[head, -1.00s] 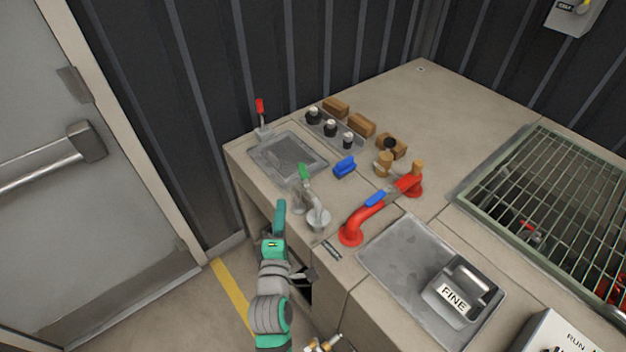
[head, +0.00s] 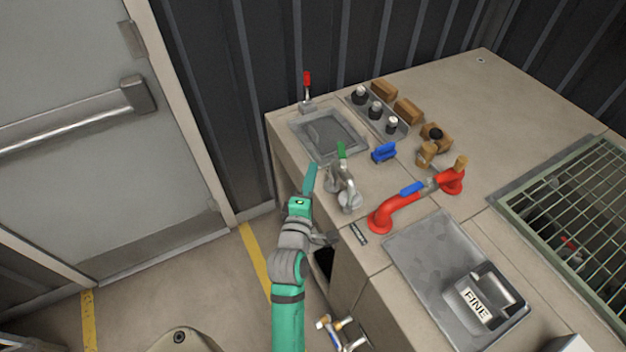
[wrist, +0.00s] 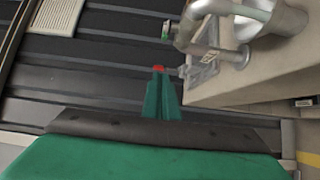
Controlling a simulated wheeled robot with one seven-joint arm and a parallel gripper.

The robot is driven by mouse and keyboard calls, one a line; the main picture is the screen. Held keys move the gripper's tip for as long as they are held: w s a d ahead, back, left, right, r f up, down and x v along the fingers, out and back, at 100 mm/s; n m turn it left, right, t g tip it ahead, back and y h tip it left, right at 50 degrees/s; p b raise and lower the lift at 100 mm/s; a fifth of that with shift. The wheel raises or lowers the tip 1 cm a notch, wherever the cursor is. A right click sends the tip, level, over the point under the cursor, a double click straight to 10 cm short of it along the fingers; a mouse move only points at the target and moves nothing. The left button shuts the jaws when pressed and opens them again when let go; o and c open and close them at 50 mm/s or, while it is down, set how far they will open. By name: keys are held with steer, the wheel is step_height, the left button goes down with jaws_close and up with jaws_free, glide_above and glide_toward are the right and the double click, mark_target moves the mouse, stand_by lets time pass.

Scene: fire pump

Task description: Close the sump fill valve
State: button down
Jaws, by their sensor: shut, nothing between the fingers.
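A bent steel pipe fitting (head: 346,192) with a small green handle (head: 341,150) stands on the counter's left edge. No label that I can read names the sump fill valve. My gripper (head: 311,178) is shut and empty, pointing up just left of the fitting and apart from it. In the wrist view, my gripper (wrist: 160,90) shows its green fingers together, with the steel fitting (wrist: 262,20) and its green handle (wrist: 165,30) above and to the right. A red lever (head: 307,85) stands behind the sunken grate at the counter's back left.
A red pipe (head: 395,212) with a blue handle (head: 411,188) stands right of the steel fitting. A blue handle (head: 384,152) lies behind it. A tray labelled FINE (head: 478,305) is in front. Brass taps (head: 342,333) are low by the counter.

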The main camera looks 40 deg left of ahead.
mark_target(342, 155)
steer(key=w, duration=0.8)
steer(key=shift+d, duration=0.1)
